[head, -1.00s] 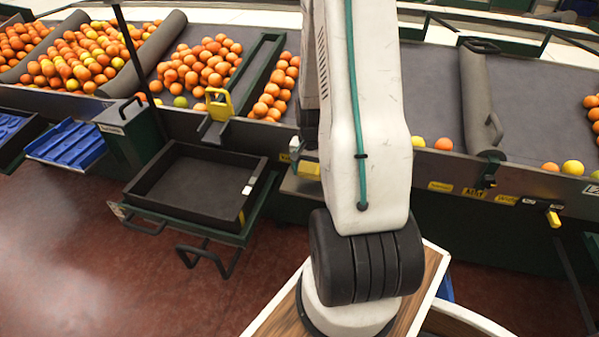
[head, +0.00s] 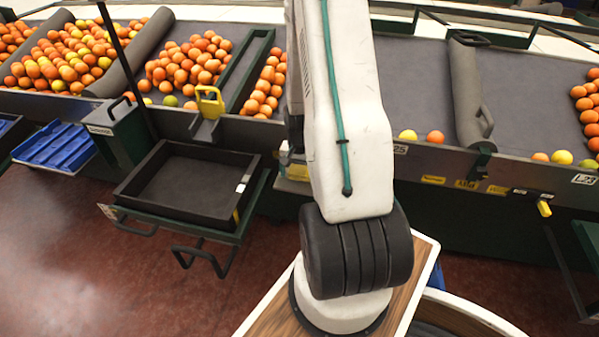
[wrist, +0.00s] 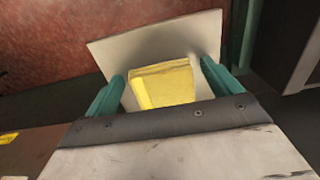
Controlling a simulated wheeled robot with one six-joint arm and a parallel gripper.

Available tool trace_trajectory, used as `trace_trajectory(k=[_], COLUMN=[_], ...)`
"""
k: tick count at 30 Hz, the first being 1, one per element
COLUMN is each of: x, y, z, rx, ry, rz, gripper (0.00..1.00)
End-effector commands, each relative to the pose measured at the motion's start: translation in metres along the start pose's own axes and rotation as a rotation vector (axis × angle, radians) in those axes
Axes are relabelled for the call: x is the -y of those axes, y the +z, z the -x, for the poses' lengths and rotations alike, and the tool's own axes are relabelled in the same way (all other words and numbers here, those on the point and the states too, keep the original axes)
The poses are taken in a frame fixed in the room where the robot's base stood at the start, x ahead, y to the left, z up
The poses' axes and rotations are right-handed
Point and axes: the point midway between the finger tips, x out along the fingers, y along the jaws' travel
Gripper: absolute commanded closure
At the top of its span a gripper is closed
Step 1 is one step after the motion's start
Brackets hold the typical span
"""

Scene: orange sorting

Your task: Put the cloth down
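The yellow cloth (wrist: 163,84) is a folded block in the wrist view. It lies over a pale flat plate (wrist: 110,48), between the two teal fingers of my gripper (wrist: 163,76). The fingers stand apart, with a narrow gap visible on each side of the cloth, so the gripper looks open around it. In the head view my arm hides most of the gripper. A small yellow patch (head: 297,172) shows beside the arm there, at the front of the sorting line; I cannot tell if it is the cloth.
A black tray (head: 190,186) stands on a green stand left of my arm. Blue crates (head: 56,146) are further left. The sorting belt (head: 420,85) with oranges (head: 190,62) runs behind. A grey roller (head: 468,90) crosses it. Red floor is open at lower left.

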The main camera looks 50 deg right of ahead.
Motion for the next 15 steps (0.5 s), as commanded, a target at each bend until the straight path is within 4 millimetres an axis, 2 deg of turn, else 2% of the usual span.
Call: trace_trajectory(k=[8,11,15], x=[0.000,0.000,0.001], y=[0.000,-0.001,-0.001], z=[0.007,0.020,0.049], rx=[-0.001,-0.003,-0.005], ry=[0.000,-0.001,-0.002], rz=[0.001,0.000,0.001], gripper=[0.10,0.10,0.10])
